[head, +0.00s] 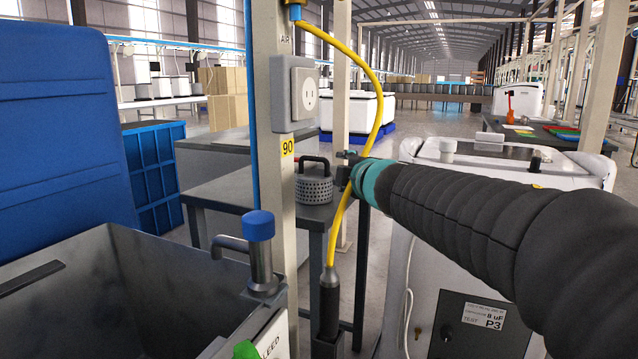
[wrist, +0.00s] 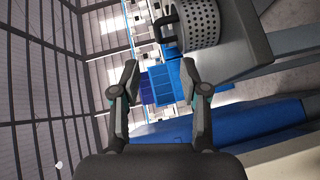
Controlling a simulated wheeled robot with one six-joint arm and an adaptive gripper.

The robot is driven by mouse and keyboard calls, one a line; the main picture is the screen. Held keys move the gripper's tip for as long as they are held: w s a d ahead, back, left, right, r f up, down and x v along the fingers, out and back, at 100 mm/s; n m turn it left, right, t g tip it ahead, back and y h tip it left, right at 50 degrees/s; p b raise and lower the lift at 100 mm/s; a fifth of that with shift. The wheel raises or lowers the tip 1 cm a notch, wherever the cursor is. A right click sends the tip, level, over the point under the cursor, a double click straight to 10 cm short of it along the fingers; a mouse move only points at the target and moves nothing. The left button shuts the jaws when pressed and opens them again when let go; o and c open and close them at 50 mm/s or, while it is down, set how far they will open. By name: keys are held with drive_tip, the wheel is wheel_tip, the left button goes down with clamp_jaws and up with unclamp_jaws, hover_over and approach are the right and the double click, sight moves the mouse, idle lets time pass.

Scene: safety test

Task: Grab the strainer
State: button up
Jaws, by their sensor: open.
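The strainer (head: 314,188) is a dark grey perforated cup with a black arched handle. It stands on a grey table (head: 228,190) behind the beige post. In the wrist view the strainer (wrist: 200,24) is at the top, right of centre, tilted in the picture, with its dark handle (wrist: 168,32) on its left side. My gripper (head: 347,160) is just right of the strainer in the head view, partly hidden by the arm's end. In the wrist view my gripper (wrist: 160,78) has its two fingers spread with nothing between them; the strainer lies beyond the fingertips.
A beige post (head: 278,170) with a grey outlet box (head: 294,92) stands left of the strainer. A yellow cable (head: 372,110) hangs close to my arm. A metal basin (head: 110,290) with a blue-capped tap (head: 259,240) is at the front left. A white cabinet (head: 425,265) stands right.

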approach(319, 160)
drive_tip(key=w, duration=0.2)
drive_tip(key=shift+a+x, duration=0.1)
drive_tip(key=shift+x, duration=1.65)
drive_tip(key=shift+a+x, duration=0.15)
drive_tip(key=shift+x, duration=1.55)
drive_tip(key=shift+s+f, duration=0.1)
drive_tip(key=shift+f, duration=0.05)
drive_tip(key=shift+c, duration=0.3)
clamp_jaws()
